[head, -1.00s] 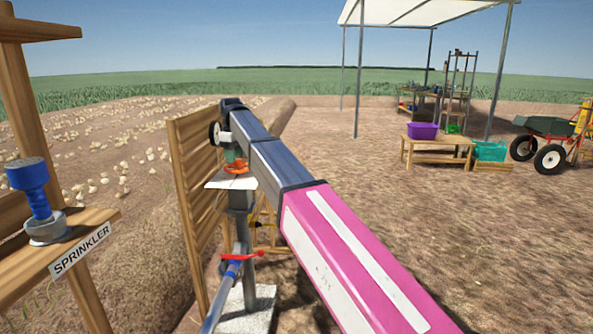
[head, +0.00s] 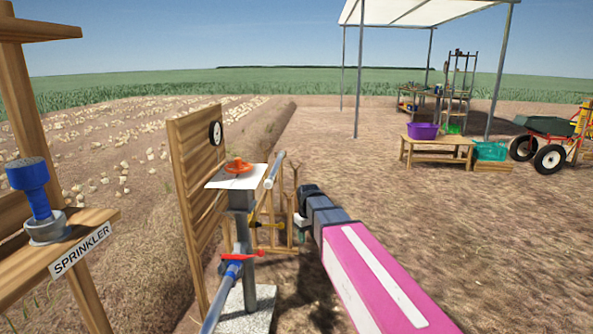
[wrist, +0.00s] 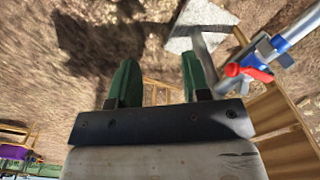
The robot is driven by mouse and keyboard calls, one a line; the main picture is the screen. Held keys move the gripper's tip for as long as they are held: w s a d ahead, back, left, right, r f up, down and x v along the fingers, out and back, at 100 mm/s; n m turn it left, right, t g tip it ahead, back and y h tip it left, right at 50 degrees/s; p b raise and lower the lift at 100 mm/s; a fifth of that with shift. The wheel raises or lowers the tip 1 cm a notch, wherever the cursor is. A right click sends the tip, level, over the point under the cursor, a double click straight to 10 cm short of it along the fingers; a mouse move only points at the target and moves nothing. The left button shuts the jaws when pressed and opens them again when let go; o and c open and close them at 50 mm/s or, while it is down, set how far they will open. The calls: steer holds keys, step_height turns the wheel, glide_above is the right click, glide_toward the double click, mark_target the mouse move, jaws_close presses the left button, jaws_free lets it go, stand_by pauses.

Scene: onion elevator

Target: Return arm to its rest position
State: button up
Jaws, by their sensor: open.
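My arm (head: 372,278), with a pink and white link, reaches in from the lower right in the head view. Its dark end is right of the valve stand, apart from it. My gripper shows in the wrist view (wrist: 155,82) with two green fingers spread apart and nothing between them. In the head view the fingers are mostly hidden behind the arm's end.
An orange handwheel (head: 238,166) sits on the stand's white plate, by a slatted wooden panel (head: 194,190) with a gauge. A sprinkler shelf (head: 70,240) stands left.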

steer(key=s+d+f+m, duration=0.5)
steer(key=s+d+f, duration=0.7)
steer(key=s+d, duration=0.2)
steer(key=shift+s+d+f+m, duration=0.2)
steer(key=shift+s+d+m, duration=0.2)
steer(key=shift+s, duration=0.7)
